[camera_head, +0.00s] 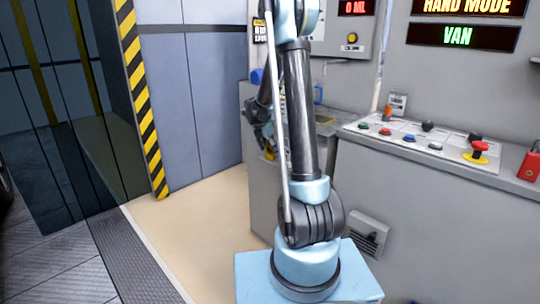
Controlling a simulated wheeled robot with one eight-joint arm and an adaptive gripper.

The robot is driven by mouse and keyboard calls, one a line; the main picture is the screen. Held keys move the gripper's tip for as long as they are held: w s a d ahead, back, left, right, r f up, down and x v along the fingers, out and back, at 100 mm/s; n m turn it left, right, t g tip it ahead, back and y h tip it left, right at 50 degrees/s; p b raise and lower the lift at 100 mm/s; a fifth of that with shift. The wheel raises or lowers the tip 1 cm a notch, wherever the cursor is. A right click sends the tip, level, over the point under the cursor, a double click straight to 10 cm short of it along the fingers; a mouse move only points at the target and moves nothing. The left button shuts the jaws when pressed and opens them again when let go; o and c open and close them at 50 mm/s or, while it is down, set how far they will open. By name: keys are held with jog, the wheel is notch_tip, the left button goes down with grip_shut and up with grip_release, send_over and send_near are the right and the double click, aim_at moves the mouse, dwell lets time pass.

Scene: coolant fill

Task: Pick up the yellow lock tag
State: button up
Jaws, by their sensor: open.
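My gripper (267,144) is a dark shape left of my upright arm, pointing down beside the left end of the grey cabinet. It is open. A small yellow piece (270,154) shows just under its fingertips; it may be the yellow lock tag, but it is too small and too covered to be sure. I cannot tell whether the fingers touch it. My arm hides part of the cabinet top right of the gripper.
The grey console (430,190) at right carries several coloured buttons, a red mushroom button on a yellow base (476,151) and a red padlock-like item (530,163). A striped post (143,95) stands at left. Beige floor (200,235) is clear.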

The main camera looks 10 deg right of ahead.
jog(key=c, duration=1.1)
jog(key=shift+o, duration=0.2)
jog(key=shift+s+a+r, duration=0.15)
jog(key=shift+a+r, duration=0.05)
jog(key=shift+r, duration=0.35)
notch_tip(320, 180, up, 6)
jog(key=s+a, duration=1.1)
jog(key=a, duration=0.4)
jog(key=shift+s+a, duration=0.25)
jog(key=shift+a, duration=0.15)
